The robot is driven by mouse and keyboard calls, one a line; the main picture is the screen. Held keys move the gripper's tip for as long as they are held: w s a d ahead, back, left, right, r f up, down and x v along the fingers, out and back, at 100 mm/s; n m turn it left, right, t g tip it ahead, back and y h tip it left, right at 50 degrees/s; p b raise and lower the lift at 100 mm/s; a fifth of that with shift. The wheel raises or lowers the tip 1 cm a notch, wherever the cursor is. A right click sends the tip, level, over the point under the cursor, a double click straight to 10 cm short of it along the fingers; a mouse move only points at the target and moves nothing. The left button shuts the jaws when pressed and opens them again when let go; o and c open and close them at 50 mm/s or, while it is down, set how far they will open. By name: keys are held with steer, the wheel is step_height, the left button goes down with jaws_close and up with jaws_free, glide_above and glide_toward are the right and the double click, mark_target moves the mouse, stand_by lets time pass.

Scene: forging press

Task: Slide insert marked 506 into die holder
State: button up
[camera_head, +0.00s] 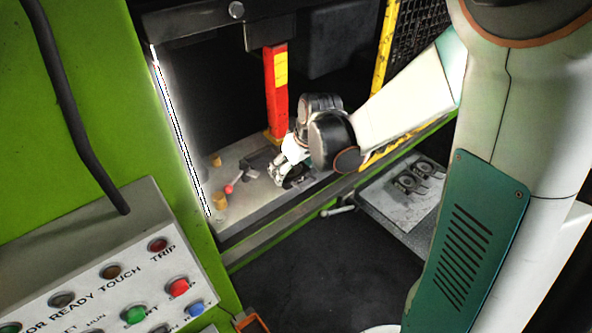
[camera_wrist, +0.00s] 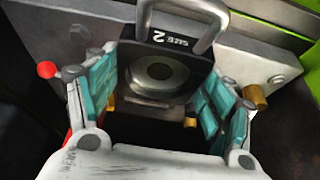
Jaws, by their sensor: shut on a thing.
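My gripper (camera_head: 290,172) is low over the grey press bed (camera_head: 243,208) in the head view. In the wrist view its teal-padded fingers (camera_wrist: 158,84) are shut on the two sides of a black insert (camera_wrist: 190,72). The insert has a round recess and a grey loop handle (camera_wrist: 208,30). Its white marking is upside down and seems to read SIZE 2; I cannot read 506. Grey metal faces (camera_wrist: 285,68) stand close beyond the insert, and I cannot tell whether they are the die holder. The head view hides the insert's contact behind my gripper.
A red post (camera_head: 276,88) stands behind my gripper. A red knob (camera_head: 229,188) and a brass peg (camera_head: 220,201) are at its left. A side table (camera_head: 395,208) with dark round-holed pieces (camera_head: 413,182) is at the right. A button panel (camera_head: 130,290) is at the front left.

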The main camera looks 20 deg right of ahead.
steer(key=shift+w+a, duration=0.25)
steer(key=shift+w, duration=0.45)
steer(key=shift+w+a+f+b, duration=0.15)
steer(key=shift+w+f+b, duration=0.25)
steer(key=shift+f, duration=0.2)
steer(key=shift+w+a+f+b, duration=0.15)
steer(key=shift+w+f+b, duration=0.1)
steer(key=shift+w+f, duration=0.3)
steer(key=shift+f, duration=0.3)
steer(key=shift+f+b, duration=0.45)
steer(key=shift+b, duration=0.25)
steer(key=shift+f+b, duration=0.5)
steer(key=shift+b, duration=0.3)
stand_by(0.4)
steer(key=o, duration=2.2)
steer(key=shift+s, duration=0.1)
steer(key=shift+c, duration=0.2)
steer(key=shift+r, duration=0.1)
